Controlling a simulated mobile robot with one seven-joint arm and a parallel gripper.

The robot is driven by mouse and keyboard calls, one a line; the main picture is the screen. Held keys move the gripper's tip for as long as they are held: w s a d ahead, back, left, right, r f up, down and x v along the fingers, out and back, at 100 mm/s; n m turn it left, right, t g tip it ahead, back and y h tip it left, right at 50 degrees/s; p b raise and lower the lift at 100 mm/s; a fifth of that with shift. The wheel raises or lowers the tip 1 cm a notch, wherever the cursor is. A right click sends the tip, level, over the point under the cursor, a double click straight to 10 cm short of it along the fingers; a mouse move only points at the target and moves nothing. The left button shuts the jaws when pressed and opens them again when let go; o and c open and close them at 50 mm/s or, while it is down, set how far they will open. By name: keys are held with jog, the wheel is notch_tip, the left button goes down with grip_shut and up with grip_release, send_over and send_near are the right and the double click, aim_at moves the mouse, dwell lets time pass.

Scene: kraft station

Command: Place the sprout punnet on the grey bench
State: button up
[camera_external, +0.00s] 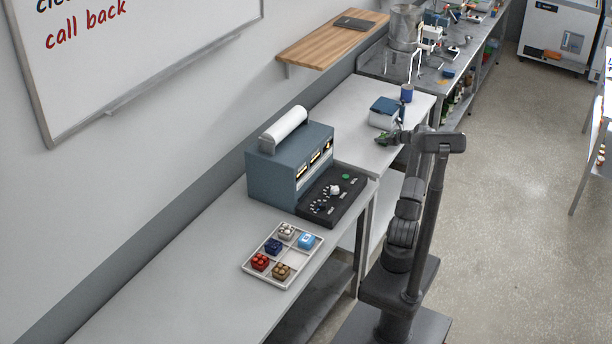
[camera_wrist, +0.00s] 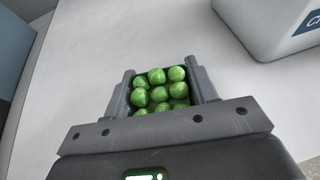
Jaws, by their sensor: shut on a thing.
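The sprout punnet (camera_wrist: 160,92), packed with several round green sprouts, sits between the two fingers of my gripper (camera_wrist: 162,84) in the wrist view. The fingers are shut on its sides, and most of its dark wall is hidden. In the external view my gripper (camera_external: 385,139) is over the front part of the pale middle bench (camera_external: 345,118), with a little green showing at it. I cannot tell whether the punnet touches the surface. A darker grey bench (camera_external: 376,66) stands beyond, and a light grey bench (camera_external: 165,290) is nearer; which one the task means is unclear.
A pale box with a blue top (camera_external: 384,112) and a blue cup (camera_external: 407,92) stand just beyond my gripper. A blue-grey machine (camera_external: 272,178) and a white divided tray (camera_external: 262,282) of small blocks are on the near bench. Its front-left part is clear.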

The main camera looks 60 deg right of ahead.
aim_at(383, 135)
jog(key=shift+c, duration=0.7)
jog(key=shift+r, duration=0.6)
notch_tip(383, 135, up, 3)
jog(key=shift+r, duration=0.15)
jog(key=d+r+v, duration=0.1)
jog(key=v, duration=1.2)
jog(key=shift+d+r, duration=0.25)
jog(key=shift+d, duration=0.3)
jog(key=shift+w+r, duration=0.1)
